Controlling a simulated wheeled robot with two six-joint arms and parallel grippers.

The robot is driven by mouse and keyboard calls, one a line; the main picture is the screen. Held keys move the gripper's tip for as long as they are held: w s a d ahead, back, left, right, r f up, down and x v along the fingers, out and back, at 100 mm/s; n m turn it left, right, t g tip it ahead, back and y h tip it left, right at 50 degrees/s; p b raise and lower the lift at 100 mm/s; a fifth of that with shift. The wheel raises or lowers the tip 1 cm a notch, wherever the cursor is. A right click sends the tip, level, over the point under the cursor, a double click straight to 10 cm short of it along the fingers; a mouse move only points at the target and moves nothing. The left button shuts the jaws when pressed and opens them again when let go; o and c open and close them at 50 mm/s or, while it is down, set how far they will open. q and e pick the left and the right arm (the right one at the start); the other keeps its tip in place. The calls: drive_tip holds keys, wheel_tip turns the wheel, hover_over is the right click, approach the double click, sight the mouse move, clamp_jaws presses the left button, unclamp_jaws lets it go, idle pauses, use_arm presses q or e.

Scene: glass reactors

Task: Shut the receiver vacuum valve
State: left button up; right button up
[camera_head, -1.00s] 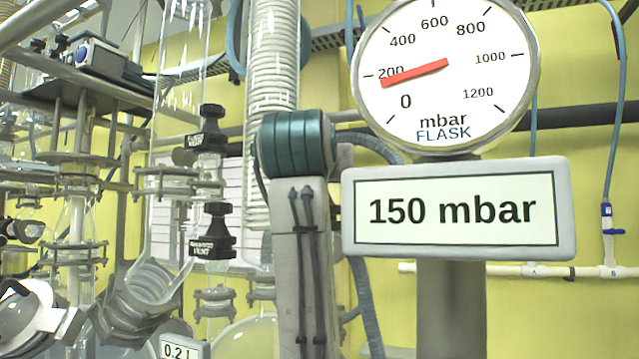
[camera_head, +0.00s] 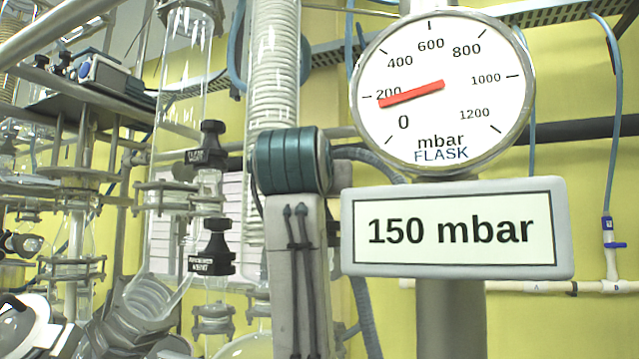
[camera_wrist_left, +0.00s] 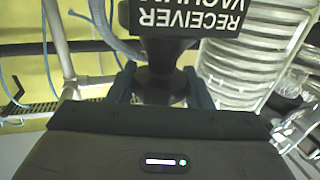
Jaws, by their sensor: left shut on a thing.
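The receiver vacuum valve's black knob (camera_wrist_left: 163,56) shows in the left wrist view, with its upside-down label, "RECEIVER VACUUM" (camera_wrist_left: 190,17), above it in the picture. My left gripper (camera_wrist_left: 161,86) has a dark finger on each side of the knob and is shut on it. The fingers hide part of the knob's sides. I cannot make out this knob or the left gripper's fingers in the head view. My right gripper is in neither view.
A flask gauge (camera_head: 441,120) above a "150 mbar" sign (camera_head: 452,232) fills the head view's right. Two other black valve knobs (camera_head: 213,140) (camera_head: 218,238) stand by glassware at the left.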

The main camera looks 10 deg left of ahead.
use_arm(q)
drive_tip(key=m+h+p, duration=0.1)
drive_tip(key=m+h, duration=0.1)
drive_tip(key=h, duration=0.1)
drive_tip(key=m+h+p, duration=0.1)
drive_tip(key=m+h, duration=0.1)
drive_tip(key=h, duration=0.1)
drive_tip(key=shift+a+r+g+p, duration=0.1)
drive_tip(key=shift+r+g+p, duration=0.05)
drive_tip(key=shift+g+p, duration=0.15)
drive_tip(key=shift+m+g+h+p, duration=0.45)
drive_tip(key=shift+m+h, duration=0.25)
drive_tip(key=shift+h, duration=0.4)
drive_tip(key=shift+m+g+h, duration=0.35)
drive_tip(key=shift+m+h, duration=0.25)
drive_tip(key=shift+h, duration=0.3)
drive_tip(key=o, duration=0.8)
drive_tip(key=shift+c, duration=0.2)
drive_tip(key=shift+f, duration=0.2)
